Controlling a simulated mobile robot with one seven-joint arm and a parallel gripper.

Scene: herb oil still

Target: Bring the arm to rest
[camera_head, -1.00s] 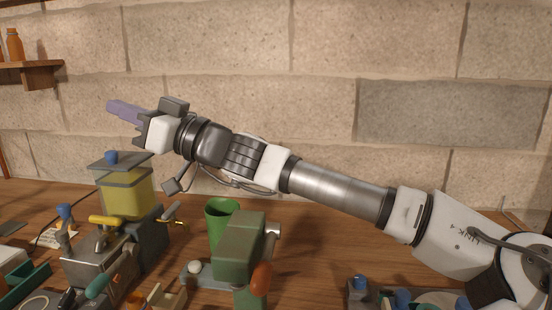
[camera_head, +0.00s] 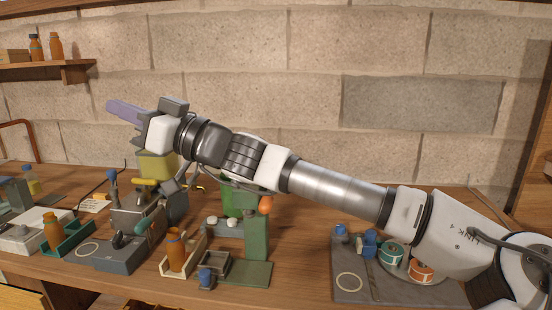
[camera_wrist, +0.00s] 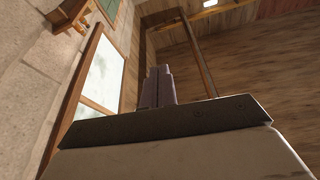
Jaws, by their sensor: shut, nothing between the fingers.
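My gripper (camera_head: 126,111) is held up in the air at the left of the head view, above the bench and in front of the stone wall. Its purple-grey fingers are together and empty, pointing left. The wrist view also shows the fingers (camera_wrist: 157,87) closed against each other with nothing between them. My arm runs from the lower right of the head view up to the upper left. It hides part of a yellow container and part of the green press-like stand.
Below lie a workbench (camera_head: 310,262), a grey device with a yellow handle (camera_head: 145,182), a green stand (camera_head: 257,250), and brown bottles (camera_head: 175,250). A dark board with tape rolls (camera_head: 390,252) is at right. A shelf (camera_head: 45,72) hangs upper left. The wrist view shows a window (camera_wrist: 103,73).

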